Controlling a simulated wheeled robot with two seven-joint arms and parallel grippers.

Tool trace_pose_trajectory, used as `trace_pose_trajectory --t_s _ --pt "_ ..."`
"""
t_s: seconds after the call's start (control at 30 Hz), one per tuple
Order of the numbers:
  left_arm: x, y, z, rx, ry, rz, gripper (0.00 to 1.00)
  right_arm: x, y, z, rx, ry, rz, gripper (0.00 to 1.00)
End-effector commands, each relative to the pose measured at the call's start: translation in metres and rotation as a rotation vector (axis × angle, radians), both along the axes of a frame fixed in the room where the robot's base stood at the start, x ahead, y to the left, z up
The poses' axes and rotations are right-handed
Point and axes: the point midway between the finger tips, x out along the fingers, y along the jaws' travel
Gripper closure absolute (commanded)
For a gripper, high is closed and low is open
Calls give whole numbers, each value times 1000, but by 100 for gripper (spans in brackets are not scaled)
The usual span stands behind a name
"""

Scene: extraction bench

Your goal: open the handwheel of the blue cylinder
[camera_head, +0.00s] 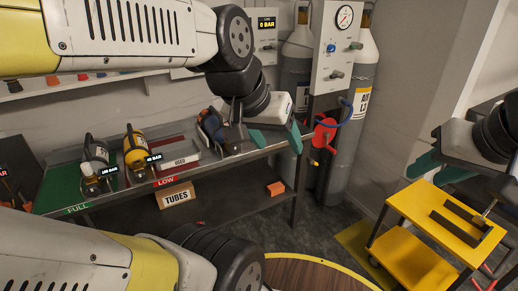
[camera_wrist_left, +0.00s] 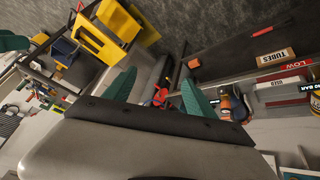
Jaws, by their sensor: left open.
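A dark blue cylinder (camera_head: 211,127) with orange and grey parts is at the right part of the bench, partly hidden by my left arm. It also shows beside the right finger in the left wrist view (camera_wrist_left: 236,104). I cannot make out its handwheel. My right gripper (camera_head: 437,168) is open and empty above the yellow cart.
A yellow cylinder (camera_head: 136,148) and a grey cylinder (camera_head: 91,172) lie on the bench beside a "USED" tray (camera_head: 182,161). A red reel (camera_head: 324,132) and tall grey cylinders (camera_head: 364,85) stand behind. A yellow cart (camera_head: 410,205) is at the right.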

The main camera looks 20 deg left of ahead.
Motion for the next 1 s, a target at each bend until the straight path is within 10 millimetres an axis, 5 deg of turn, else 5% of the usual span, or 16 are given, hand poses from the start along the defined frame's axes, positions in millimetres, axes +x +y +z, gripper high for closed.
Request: trace_pose_trajectory --t_s 0.37,0.67,0.87,1.0 --pt "26 -9 -14 -10 30 -76 35 0 0 0 0 0 0 64" --pt "66 -20 -45 -8 68 -181 35 0 0 0 0 0 0 64" --pt "110 -29 -96 33 111 -287 35 0 0 0 0 0 0 64" --pt "141 -30 -149 101 146 -363 35 0 0 0 0 0 0 64"
